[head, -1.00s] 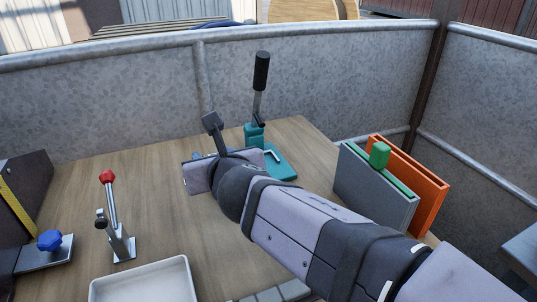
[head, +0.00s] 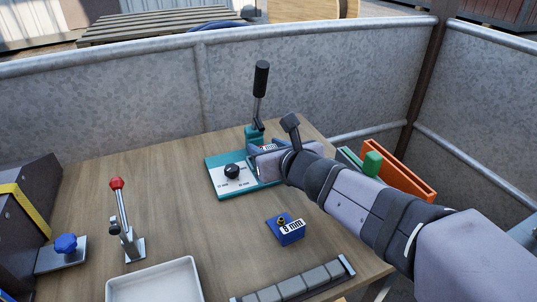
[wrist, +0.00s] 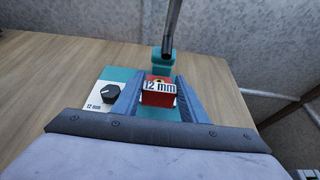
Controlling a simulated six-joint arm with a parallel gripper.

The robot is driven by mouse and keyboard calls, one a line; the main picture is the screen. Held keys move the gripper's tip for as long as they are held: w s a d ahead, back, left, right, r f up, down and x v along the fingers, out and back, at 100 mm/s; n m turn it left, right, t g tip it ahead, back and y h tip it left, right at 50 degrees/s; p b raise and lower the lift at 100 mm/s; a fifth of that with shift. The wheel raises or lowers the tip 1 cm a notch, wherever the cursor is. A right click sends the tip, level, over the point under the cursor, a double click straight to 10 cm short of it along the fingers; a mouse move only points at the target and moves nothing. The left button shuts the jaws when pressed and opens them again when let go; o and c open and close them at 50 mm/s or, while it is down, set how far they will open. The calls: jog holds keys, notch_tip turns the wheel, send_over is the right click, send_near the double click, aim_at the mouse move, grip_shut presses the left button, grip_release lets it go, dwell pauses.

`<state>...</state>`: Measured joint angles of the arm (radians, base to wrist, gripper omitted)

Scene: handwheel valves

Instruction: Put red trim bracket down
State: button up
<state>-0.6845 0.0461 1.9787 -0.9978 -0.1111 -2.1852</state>
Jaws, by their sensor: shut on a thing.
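The red trim bracket (wrist: 155,99) is a small red block with a white "12 mm" label, seen between my gripper's fingers in the wrist view. In the head view only a sliver of it (head: 267,147) shows. My gripper (wrist: 160,82) is shut on it, with one blue-grey finger on each side. In the head view my gripper (head: 264,155) is at the right part of the teal lever device (head: 215,162), in front of its upright post. I cannot tell whether the bracket touches the teal base.
The device has a black knob (head: 232,171) on a white panel and a tall black-handled lever (head: 261,78). A blue "8 mm" block (head: 286,231), a white tray (head: 154,283), a red-knobbed lever (head: 118,205) and an orange panel (head: 401,171) stand around.

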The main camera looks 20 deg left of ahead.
jog(key=shift+w+d+f+b, duration=0.1)
jog(key=shift+d+f+b, duration=0.05)
jog(key=shift+f+b, duration=1.45)
jog(key=shift+f, duration=0.15)
jog(key=o, duration=1.2)
jog(key=p+v, duration=0.1)
jog(key=v, duration=0.5)
jog(key=shift+d+r+p, duration=0.1)
jog(key=shift+r+p, duration=0.1)
jog(key=shift+p, duration=0.2)
jog(key=shift+o, duration=0.4)
jog(key=shift+s+d+r, duration=0.1)
jog(key=shift+s+d, duration=0.3)
jog(key=shift+s, duration=0.05)
